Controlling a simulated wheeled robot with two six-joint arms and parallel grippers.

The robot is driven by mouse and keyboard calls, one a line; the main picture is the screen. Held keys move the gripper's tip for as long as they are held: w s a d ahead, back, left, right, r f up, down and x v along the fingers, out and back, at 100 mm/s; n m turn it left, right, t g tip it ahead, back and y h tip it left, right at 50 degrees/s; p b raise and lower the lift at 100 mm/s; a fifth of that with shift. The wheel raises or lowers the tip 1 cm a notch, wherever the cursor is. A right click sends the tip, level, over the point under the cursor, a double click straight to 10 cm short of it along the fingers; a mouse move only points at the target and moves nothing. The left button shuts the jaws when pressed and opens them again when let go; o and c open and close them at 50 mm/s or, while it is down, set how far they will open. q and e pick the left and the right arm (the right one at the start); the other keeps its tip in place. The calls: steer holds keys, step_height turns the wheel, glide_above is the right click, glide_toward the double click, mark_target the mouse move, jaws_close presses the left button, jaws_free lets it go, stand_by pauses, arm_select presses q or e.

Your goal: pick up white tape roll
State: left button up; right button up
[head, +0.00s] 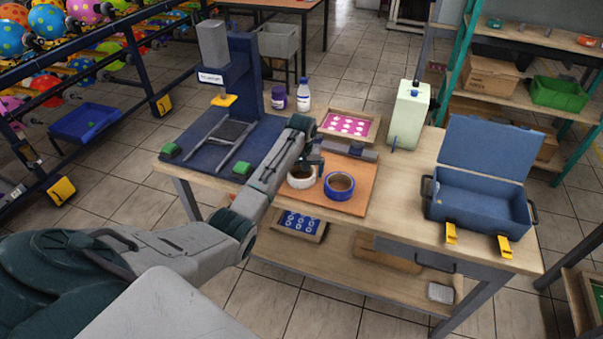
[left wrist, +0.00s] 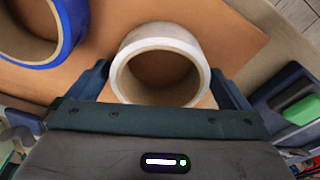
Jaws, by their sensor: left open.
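The white tape roll (head: 301,181) lies on an orange-brown board (head: 350,203) on the workbench. In the left wrist view the white tape roll (left wrist: 160,62) sits between the two spread fingers of my left gripper (left wrist: 160,85), with the board around it. In the head view my left gripper (head: 312,160) is just above and behind the roll, and its arm partly covers the board. The gripper is open and holds nothing; I cannot tell whether a finger touches the roll. The right gripper is not in view.
A blue tape roll (head: 339,186) lies close to the right of the white one. A blue press machine (head: 240,85) stands at the left of the bench. A pink printed frame (head: 346,125), a pale green canister (head: 409,115) and an open blue toolbox (head: 478,200) are around the board.

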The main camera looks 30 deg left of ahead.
arm_select(q)
steer(key=shift+f, duration=0.1)
steer(key=shift+c, duration=0.2)
steer(key=c, duration=0.8)
steer(key=shift+r+b, duration=0.3)
steer(key=shift+r, duration=0.25)
step_height(320, 180, up, 2)
steer(key=shift+s+r+b, duration=0.15)
steer(key=shift+b, duration=0.3)
steer(key=s+d, duration=0.1)
steer(key=s, duration=0.4)
steer(key=s+d+r, duration=0.1)
steer(key=s+d, duration=0.1)
steer(key=s, duration=0.2)
steer(key=s+d+b, duration=0.1)
steer(key=s+d, duration=0.1)
steer(key=s, duration=0.3)
steer(key=shift+s+d+r, duration=0.2)
steer(key=shift+s+r, duration=0.15)
